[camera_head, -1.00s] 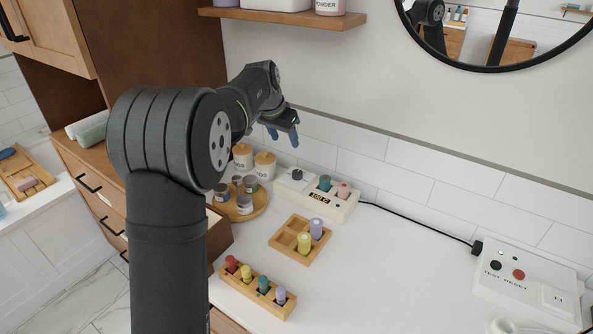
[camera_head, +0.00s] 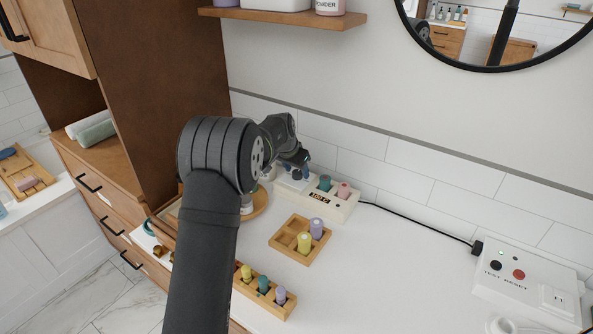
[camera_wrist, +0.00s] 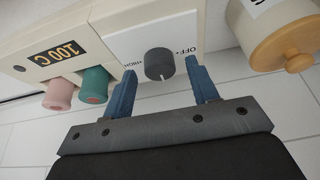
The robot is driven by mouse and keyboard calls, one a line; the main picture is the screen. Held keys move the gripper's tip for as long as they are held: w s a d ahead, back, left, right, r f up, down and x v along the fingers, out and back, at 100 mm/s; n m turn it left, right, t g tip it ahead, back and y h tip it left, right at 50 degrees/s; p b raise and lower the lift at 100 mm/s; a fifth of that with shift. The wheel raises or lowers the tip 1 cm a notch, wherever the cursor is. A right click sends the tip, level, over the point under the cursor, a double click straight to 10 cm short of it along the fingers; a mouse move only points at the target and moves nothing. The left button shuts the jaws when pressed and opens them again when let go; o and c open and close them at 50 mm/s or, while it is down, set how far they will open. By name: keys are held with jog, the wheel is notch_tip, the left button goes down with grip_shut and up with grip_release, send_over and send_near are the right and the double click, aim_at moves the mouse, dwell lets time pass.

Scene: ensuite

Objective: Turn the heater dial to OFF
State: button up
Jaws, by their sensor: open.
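The heater box (camera_head: 340,207) stands against the tiled wall and also shows upside down in the wrist view (camera_wrist: 60,22). Its dark dial (camera_wrist: 158,64) sits on a white panel (camera_wrist: 135,42). OFF is printed to the dial's right and HIGH to its left in that view. A pale mark on the dial points down in the picture, at neither word. The display (camera_wrist: 60,52) reads 100 C. My gripper (camera_wrist: 160,67) is open, with one blue finger on each side of the dial and visible gaps. In the head view my gripper (camera_head: 303,170) covers the dial area.
Pink (camera_wrist: 59,94) and green (camera_wrist: 94,84) bottles stand in the heater beside the panel. A wooden-lidded jar (camera_wrist: 280,35) is close on the other side. A wooden tray (camera_head: 283,240) with two bottles and a bottle rack (camera_head: 270,305) stand in front.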

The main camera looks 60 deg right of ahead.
jog(key=shift+d+f, duration=0.15)
jog(key=shift+f, duration=0.1)
jog(key=c, duration=1)
